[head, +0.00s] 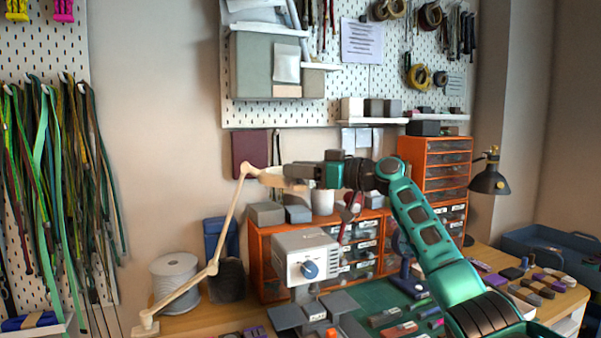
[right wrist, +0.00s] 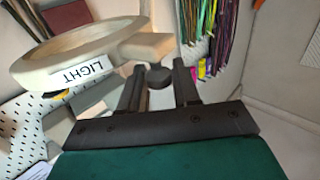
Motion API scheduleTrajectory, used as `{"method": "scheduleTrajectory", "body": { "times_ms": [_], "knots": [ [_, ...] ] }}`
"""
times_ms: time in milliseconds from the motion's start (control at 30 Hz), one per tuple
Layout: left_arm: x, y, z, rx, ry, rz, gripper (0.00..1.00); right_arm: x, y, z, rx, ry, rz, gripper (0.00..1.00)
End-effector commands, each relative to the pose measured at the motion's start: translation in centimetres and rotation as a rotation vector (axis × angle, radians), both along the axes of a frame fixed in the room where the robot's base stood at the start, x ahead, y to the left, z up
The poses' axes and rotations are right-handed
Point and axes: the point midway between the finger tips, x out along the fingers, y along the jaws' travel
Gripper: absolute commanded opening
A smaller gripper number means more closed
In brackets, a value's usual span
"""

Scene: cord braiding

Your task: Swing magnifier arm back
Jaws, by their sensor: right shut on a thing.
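The magnifier arm (head: 229,224) is a cream, jointed arm. It rises from its base (head: 146,325) at the table's left front, bends at an elbow and reaches a top joint, then runs right to its head (head: 272,178). In the right wrist view the head is a cream ring (right wrist: 60,52) with a "LIGHT" label and a block at its side. My right gripper (head: 298,171) comes in from the right at the head. In the right wrist view its two dark fingers (right wrist: 158,84) are on either side of a small dark knob (right wrist: 159,74) by the block. My left gripper does not show.
A white spool (head: 175,282) stands behind the lower arm. A grey-white machine with a blue knob (head: 309,270) and orange drawer units (head: 434,167) stand to the right. Cords hang on the left pegboard (head: 50,180). Shelves (head: 292,88) are on the wall above.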

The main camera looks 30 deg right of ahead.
Motion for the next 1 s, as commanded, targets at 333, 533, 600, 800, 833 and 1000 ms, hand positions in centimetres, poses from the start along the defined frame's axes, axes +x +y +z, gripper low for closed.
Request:
{"method": "scheduleTrajectory", "body": {
  "times_ms": [333,533,600,800,833,1000],
  "knots": [
    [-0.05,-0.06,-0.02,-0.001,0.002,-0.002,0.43,0.02,0.17,-0.08,-0.004,0.000,0.010,0.00],
    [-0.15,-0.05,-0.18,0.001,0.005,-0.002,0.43,0.02,0.20,-0.11,-0.004,0.001,0.011,0.34],
    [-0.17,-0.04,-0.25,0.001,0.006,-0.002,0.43,0.02,0.20,-0.10,-0.003,0.001,0.011,0.41],
    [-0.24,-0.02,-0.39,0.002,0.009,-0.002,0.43,0.02,0.13,-0.08,-0.002,0.001,0.009,0.47],
    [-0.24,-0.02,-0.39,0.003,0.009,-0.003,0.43,0.02,0.12,-0.08,-0.002,0.001,0.009,0.47],
    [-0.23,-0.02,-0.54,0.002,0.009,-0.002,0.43,-0.49,-0.42,-0.16,-0.002,0.001,0.006,0.47]
  ]
}}
